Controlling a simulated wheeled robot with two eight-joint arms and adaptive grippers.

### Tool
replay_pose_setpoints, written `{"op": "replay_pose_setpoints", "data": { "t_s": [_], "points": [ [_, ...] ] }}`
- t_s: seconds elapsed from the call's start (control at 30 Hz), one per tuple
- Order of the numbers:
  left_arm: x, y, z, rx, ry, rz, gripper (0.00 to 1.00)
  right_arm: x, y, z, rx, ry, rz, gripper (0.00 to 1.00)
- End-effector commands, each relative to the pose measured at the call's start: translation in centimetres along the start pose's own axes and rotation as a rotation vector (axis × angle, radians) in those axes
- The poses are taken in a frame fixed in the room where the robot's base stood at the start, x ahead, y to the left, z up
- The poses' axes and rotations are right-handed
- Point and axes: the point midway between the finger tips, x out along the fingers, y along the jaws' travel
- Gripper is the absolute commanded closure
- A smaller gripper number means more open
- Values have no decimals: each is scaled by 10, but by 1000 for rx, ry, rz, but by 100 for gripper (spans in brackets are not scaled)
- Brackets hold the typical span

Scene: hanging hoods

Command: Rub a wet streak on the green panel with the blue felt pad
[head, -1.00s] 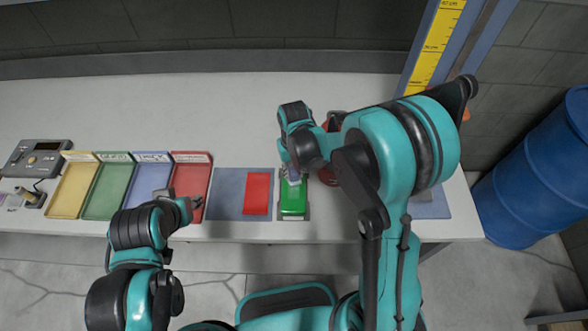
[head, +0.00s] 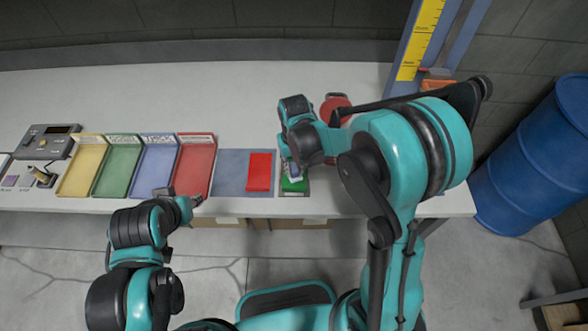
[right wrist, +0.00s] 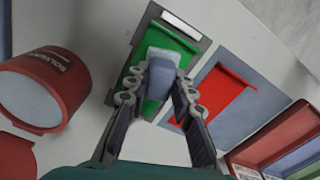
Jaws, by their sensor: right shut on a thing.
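The green panel (head: 298,187) lies on a dark backing on the table, partly hidden by my right gripper (head: 294,170). In the right wrist view the green panel (right wrist: 184,44) shows beyond the fingers. My right gripper (right wrist: 159,84) is shut on the blue felt pad (right wrist: 158,72), a pale grey-blue block between its fingertips. The pad is over the panel; I cannot tell whether it touches. No wet streak can be made out. My left gripper (head: 196,201) hangs near the table's front edge by the red tray; its jaws are too small to judge.
A red panel (head: 259,171) on a blue-grey mat (head: 231,172) lies left of the green panel. Yellow, green, blue and red trays (head: 192,165) stand further left. A red can (right wrist: 45,87) is close to my right gripper. A blue barrel (head: 532,160) stands on the floor at right.

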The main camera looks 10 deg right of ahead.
Motion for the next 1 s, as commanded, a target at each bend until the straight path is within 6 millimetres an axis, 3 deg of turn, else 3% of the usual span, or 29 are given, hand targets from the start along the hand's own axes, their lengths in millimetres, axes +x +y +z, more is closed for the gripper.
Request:
{"op": "replay_pose_setpoints", "data": {
  "t_s": [0.6,1.0],
  "points": [
    [-34,0,-24,0,0,0,68,-56,4,-9,2,0,0,100],
    [-35,0,-25,0,0,0,68,-59,4,-10,1,0,0,100]
  ]
}}
